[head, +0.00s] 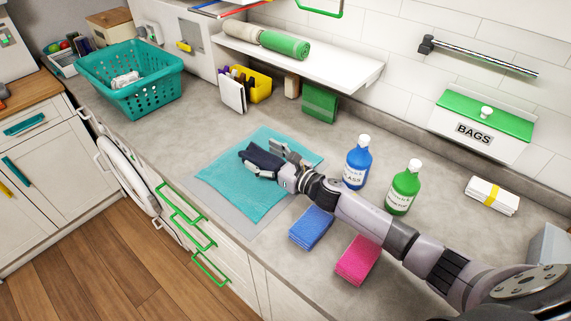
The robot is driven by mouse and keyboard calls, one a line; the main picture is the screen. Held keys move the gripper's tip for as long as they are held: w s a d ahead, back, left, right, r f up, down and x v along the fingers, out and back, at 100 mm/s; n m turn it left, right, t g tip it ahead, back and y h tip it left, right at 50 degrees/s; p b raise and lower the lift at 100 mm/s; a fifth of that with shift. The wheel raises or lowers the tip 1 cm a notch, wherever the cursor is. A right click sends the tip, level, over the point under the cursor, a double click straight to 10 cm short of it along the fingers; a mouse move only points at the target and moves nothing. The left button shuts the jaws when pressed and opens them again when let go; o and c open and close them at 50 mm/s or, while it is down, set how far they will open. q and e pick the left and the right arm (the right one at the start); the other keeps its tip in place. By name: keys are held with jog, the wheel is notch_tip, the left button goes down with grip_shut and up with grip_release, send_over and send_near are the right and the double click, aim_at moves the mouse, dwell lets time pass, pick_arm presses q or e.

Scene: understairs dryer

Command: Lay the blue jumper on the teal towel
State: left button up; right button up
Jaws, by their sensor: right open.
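The teal towel (232,187) lies flat on the grey counter, over a paler grey mat or cloth that shows along its front edges. The dark navy-blue jumper (262,157) is a small folded bundle on the towel, towards its back right part. My right gripper (267,161) is over the towel with its fingers apart around the jumper. The fingers and wrist hide part of the jumper, and I cannot tell whether they touch it. My left gripper is not in view.
A blue bottle (357,163) and a green bottle (404,188) stand behind my right arm. Blue cloths (311,228) and pink cloths (357,261) lie in front of it. A teal basket (133,87) stands at the left. A white shelf (330,70) overhangs the back.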

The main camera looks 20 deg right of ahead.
jog(key=b+v, duration=0.1)
jog(key=v, duration=0.4)
jog(key=b+v, duration=0.2)
jog(key=v, duration=0.3)
jog(key=shift+s+d+r, duration=0.25)
jog(key=shift+s, duration=0.05)
jog(key=shift+s+d+r, duration=0.15)
jog(key=shift+s+d, duration=0.1)
jog(key=shift+s, duration=0.3)
jog(key=shift+r, duration=0.1)
